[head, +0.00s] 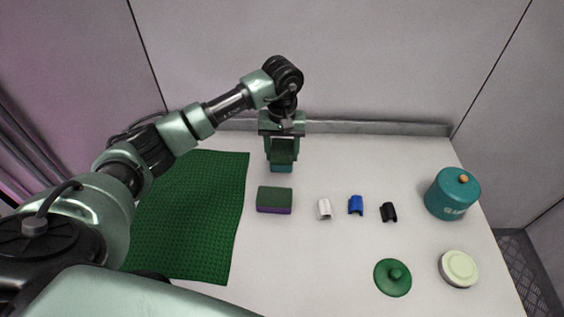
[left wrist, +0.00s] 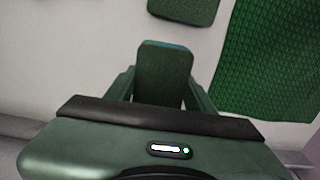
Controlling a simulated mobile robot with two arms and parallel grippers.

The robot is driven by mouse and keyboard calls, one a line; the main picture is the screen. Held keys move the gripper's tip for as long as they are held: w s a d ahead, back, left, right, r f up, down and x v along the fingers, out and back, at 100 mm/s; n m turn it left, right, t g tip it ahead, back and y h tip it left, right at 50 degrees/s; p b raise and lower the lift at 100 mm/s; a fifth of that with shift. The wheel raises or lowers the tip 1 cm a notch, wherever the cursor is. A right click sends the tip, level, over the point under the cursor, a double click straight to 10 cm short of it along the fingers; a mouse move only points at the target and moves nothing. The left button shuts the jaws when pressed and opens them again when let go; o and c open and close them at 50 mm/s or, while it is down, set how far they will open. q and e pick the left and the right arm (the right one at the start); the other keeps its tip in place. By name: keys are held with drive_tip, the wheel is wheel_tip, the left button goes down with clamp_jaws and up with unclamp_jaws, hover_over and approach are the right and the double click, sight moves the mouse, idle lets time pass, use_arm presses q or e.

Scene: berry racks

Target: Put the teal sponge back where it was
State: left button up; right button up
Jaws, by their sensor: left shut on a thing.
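The teal sponge (head: 281,168) has a dark green top and a teal lower edge. It is between the fingers of my left gripper (head: 282,155), near the back of the table. In the left wrist view the sponge (left wrist: 165,70) shows its dark green face, with a thin teal edge at its far end. My left gripper (left wrist: 160,100) is shut on it. I cannot tell whether the sponge touches the table. A second sponge (head: 274,207), purple below and dark green on top, lies just in front of it. My right gripper is not in view.
A green textured mat (head: 200,215) lies at left. White (head: 324,209), blue (head: 355,205) and black (head: 388,212) small pieces sit mid-table. A teal canister (head: 452,195), a green lid (head: 392,278) and a pale round container (head: 459,268) are at right. Bare table (head: 365,165) lies right of the gripper.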

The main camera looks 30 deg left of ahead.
use_arm(q)
wheel_tip(320, 180, down, 2)
drive_tip(key=shift+f, duration=0.1)
wheel_tip(320, 180, down, 4)
drive_tip(key=shift+r+p, duration=0.25)
drive_tip(key=shift+p, duration=0.3)
drive_tip(key=shift+f, duration=0.15)
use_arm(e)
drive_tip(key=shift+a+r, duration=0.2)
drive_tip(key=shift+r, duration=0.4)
use_arm(q)
drive_tip(key=shift+f+b, duration=0.2)
drive_tip(key=shift+b, duration=0.15)
drive_tip(key=o, duration=1.2)
drive_tip(key=shift+r, duration=0.1)
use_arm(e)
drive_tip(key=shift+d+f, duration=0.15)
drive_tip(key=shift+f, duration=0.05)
use_arm(q)
drive_tip(key=shift+r, duration=0.1)
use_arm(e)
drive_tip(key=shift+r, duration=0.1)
